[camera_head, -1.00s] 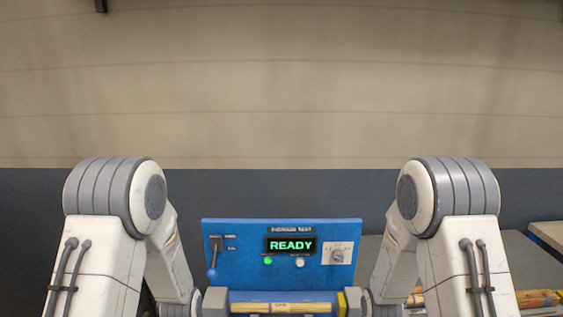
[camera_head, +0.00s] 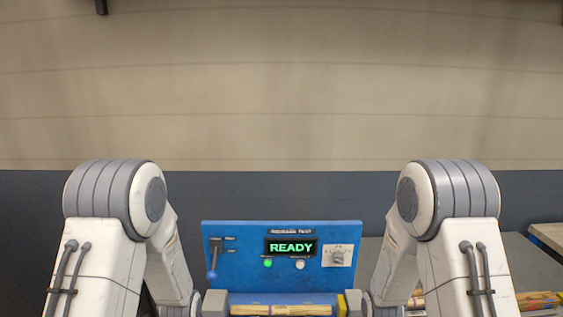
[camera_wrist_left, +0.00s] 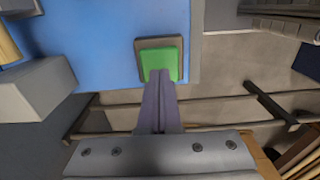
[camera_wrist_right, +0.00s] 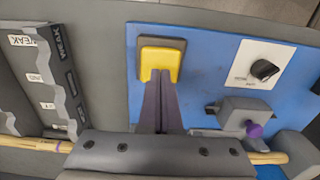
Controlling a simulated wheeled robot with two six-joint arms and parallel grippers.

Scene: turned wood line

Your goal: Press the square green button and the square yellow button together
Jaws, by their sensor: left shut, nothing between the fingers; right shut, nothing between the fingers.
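The square green button (camera_wrist_left: 160,62) sits in a dark square frame on the blue panel in the left wrist view. My left gripper (camera_wrist_left: 161,76) is shut and empty, its fingertips overlapping the button's near edge; I cannot tell whether they touch it. The square yellow button (camera_wrist_right: 160,59) sits in a dark frame on the blue panel in the right wrist view. My right gripper (camera_wrist_right: 160,76) is shut and empty, its tips overlapping the yellow button's near edge; contact cannot be told.
The blue test panel (camera_head: 220,260) has a lit READY display (camera_head: 291,247), a lever (camera_head: 212,259) and a dial (camera_head: 338,255). A wooden piece (camera_head: 280,310) lies in front of it. A grey labelled rack (camera_wrist_right: 60,75) stands left of the yellow button.

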